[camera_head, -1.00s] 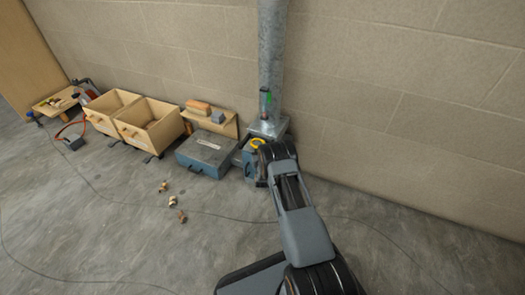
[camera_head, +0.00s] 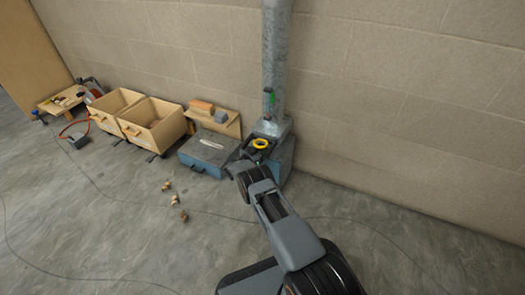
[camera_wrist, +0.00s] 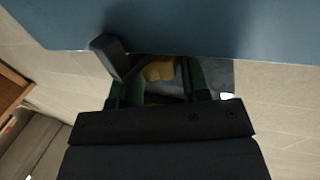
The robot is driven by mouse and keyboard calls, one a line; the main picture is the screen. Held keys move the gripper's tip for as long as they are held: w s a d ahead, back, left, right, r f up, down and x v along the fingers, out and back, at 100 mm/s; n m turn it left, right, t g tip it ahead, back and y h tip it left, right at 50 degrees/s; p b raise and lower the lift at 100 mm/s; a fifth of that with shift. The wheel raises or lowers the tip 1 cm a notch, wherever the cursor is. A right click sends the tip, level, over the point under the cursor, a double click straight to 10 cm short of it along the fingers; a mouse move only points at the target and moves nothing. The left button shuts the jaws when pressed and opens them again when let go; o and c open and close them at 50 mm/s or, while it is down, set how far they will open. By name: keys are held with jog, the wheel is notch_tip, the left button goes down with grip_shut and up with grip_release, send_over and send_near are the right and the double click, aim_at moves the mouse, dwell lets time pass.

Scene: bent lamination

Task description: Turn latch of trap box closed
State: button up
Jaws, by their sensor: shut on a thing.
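The blue-grey trap box (camera_head: 286,160) stands on the floor at the foot of the metal duct, partly hidden by my arm. A yellow ring (camera_head: 260,143) shows at its top. In the wrist view a blue face (camera_wrist: 220,25), probably the box, fills the top. My gripper (camera_wrist: 162,76) is up against the box, its two dark green fingers shut on a small yellow piece (camera_wrist: 159,68), which looks like the latch. A black lever-like part (camera_wrist: 108,55) stands just left of the fingers. In the head view the fingertips are too small to make out.
A blue-grey case (camera_head: 207,152) lies close left of the box. Wooden bins (camera_head: 152,125) and a low shelf (camera_head: 222,122) line the wall further left. Several small brown pieces (camera_head: 173,199) lie on the floor. Open floor is in front; a block wall (camera_head: 400,110) is behind.

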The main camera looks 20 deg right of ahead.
jog(key=shift+w+a+m+g, duration=0.1)
jog(key=shift+m+g, duration=0.3)
jog(key=shift+g, duration=0.2)
jog(key=o, duration=0.9)
jog(key=shift+h, duration=0.3)
jog(key=p+v, duration=0.3)
jog(key=v, duration=1)
jog(key=shift+a+r, duration=0.1)
jog(key=shift+a, duration=0.25)
